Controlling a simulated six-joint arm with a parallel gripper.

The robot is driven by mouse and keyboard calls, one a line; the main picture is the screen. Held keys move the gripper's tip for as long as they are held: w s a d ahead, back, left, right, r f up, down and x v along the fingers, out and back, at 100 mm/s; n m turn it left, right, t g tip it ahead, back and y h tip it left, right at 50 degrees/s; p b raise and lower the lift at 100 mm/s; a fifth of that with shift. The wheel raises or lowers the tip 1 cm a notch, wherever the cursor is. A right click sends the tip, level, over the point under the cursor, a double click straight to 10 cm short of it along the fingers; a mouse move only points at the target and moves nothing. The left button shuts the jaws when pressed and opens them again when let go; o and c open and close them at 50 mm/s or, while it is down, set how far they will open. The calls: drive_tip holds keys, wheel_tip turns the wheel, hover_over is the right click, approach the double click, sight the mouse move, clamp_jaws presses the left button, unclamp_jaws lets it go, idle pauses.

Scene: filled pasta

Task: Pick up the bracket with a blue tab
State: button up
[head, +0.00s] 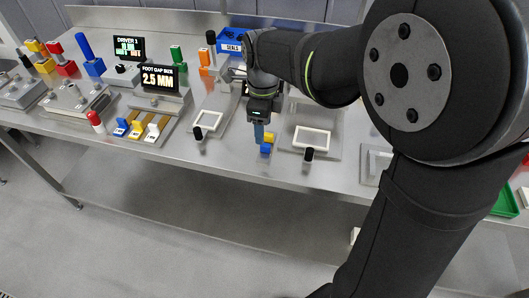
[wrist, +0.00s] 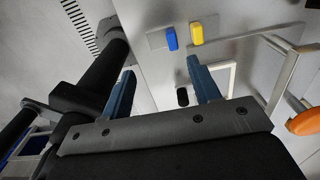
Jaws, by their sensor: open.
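In the wrist view the blue tab (wrist: 170,38) lies beyond my fingertips, left of the yellow tab (wrist: 196,33). A small grey plate-like part (wrist: 155,40) shows beside the blue tab; I cannot tell its full shape.
A blue SEALS bin (head: 231,43) stands behind. Tab keys (head: 137,128) and a 2.5 MM display (head: 159,78) are at left.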

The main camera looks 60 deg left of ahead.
sight(264, 155)
wheel_tip(264, 155, down, 10)
drive_tip(key=shift+w+a+f, duration=0.1)
drive_tip(key=shift+w+f, duration=0.05)
drive_tip(key=c, duration=0.8)
